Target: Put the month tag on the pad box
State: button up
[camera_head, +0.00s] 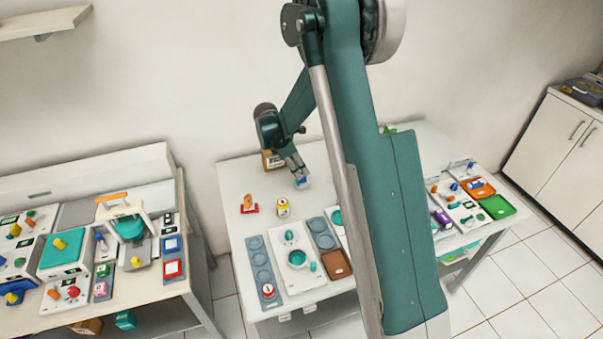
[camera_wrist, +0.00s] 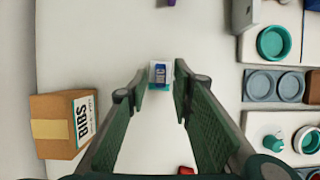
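A small white and blue block (camera_wrist: 161,75) lies on the white table, between and just past my fingertips in the wrist view; its print is too small to read. It shows in the head view (camera_head: 302,183) right under my gripper (camera_head: 298,176). In the wrist view my gripper (camera_wrist: 161,92) is open, its fingers on either side of the block with narrow gaps. I cannot tell whether this block is the month tag or the pad box; nothing else is readable as either.
A brown box labelled BIBS (camera_wrist: 62,125) stands left of my fingers in the wrist view. An orange and red item (camera_head: 249,204) and a yellow jar (camera_head: 283,207) stand nearby. Bare table surrounds the block.

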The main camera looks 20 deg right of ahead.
jog(key=v, duration=0.8)
jog(key=shift+r, duration=0.35)
jog(key=shift+a, duration=0.1)
jog(key=s+a+r+m+t+y, duration=0.1)
jog(key=s+r+m+t+y, duration=0.15)
jog(key=s+r+m, duration=1.15)
jog(key=s+a+r+m+t+y, duration=0.1)
jog(key=s+r+m+t, duration=0.1)
jog(key=s, duration=1.2)
jog(key=s+a+r+m+t+y, duration=0.1)
jog(key=s+a+r+m+t, duration=0.1)
jog(key=s, duration=1.1)
jog(key=shift+s+r+t, duration=0.35)
jog(key=shift+r, duration=0.3)
